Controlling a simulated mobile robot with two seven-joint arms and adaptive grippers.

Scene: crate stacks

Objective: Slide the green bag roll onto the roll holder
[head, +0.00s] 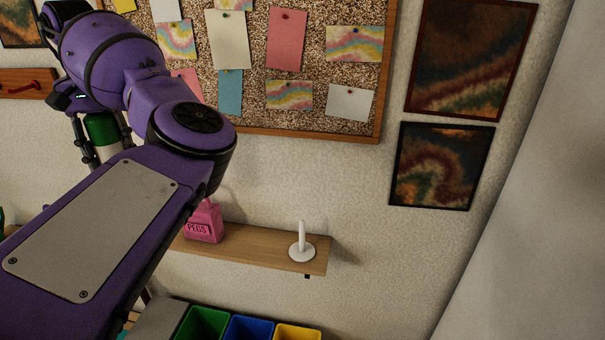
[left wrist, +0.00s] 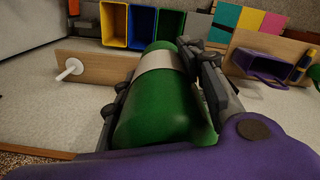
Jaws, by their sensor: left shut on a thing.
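The green bag roll (head: 102,137) has a pale band around it. My left gripper (head: 96,140) is shut on it, high in front of the wall at the left of the head view. In the left wrist view the roll (left wrist: 160,107) lies between the dark fingers (left wrist: 160,90). The roll holder (head: 301,247), a white upright peg on a round base, stands bare on the wooden shelf (head: 270,250), below and right of the gripper. It also shows at the left of the left wrist view (left wrist: 72,69). My right gripper is not in view.
A pink pegs bag (head: 203,222) stands on the shelf left of the holder. Green (head: 203,322), blue (head: 250,326) and yellow (head: 297,331) bins are below. A cork board (head: 350,100) hangs above. The wall space right of the shelf is clear.

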